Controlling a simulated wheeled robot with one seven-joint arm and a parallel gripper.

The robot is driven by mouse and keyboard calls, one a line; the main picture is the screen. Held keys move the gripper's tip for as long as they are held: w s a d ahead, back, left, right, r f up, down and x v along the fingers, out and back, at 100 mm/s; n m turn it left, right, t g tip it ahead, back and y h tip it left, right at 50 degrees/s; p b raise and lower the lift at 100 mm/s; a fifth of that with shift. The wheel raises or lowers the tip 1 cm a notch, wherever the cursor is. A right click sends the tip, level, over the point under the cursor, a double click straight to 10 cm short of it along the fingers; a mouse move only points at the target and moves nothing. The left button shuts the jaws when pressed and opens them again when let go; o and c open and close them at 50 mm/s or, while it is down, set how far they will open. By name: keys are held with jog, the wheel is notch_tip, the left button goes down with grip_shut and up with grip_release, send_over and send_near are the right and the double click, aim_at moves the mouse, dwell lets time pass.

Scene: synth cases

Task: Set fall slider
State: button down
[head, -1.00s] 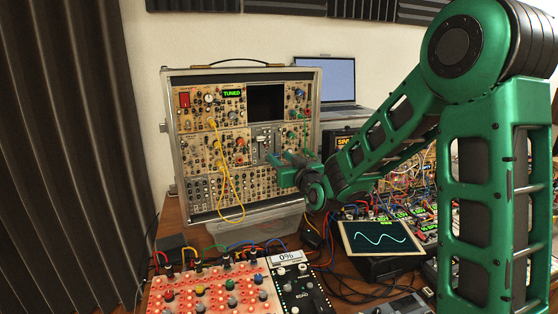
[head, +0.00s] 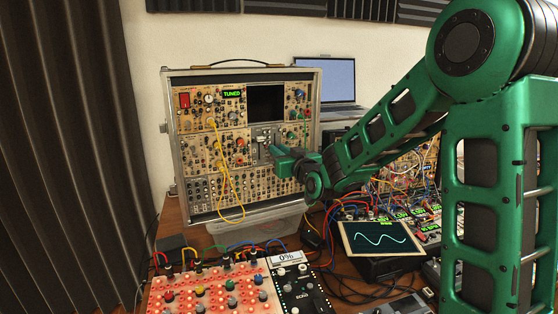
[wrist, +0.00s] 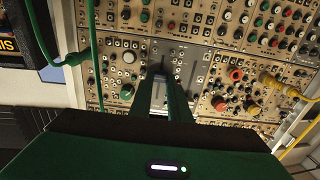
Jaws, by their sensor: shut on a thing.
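A grey slider module (head: 262,136) sits in the upright synth case (head: 180,150), and it also shows in the wrist view (wrist: 194,62). My gripper (head: 276,151) reaches its lower part from the right. In the wrist view my gripper (wrist: 161,78) has its fingers close together on a small dark slider cap at the panel. The fingers hide most of the cap and its slot. The slider's label is too small to read, so I cannot tell which slider it is.
A yellow patch cable (head: 222,170) hangs left of the gripper. A green cable (wrist: 94,60) runs close by in the wrist view. A red-lit synth (head: 210,295), a small screen with a wave (head: 380,237) and a laptop (head: 326,80) stand around the case.

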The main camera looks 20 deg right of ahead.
jog(key=shift+r, duration=2.35)
jog(key=c, duration=1.6)
grip_release()
jog(key=shift+c, duration=0.2)
jog(key=s+d, duration=0.1)
jog(key=s, duration=0.9)
jog(key=shift+s+d, duration=0.25)
jog(key=shift+s, duration=0.05)
jog(key=shift+f, duration=0.15)
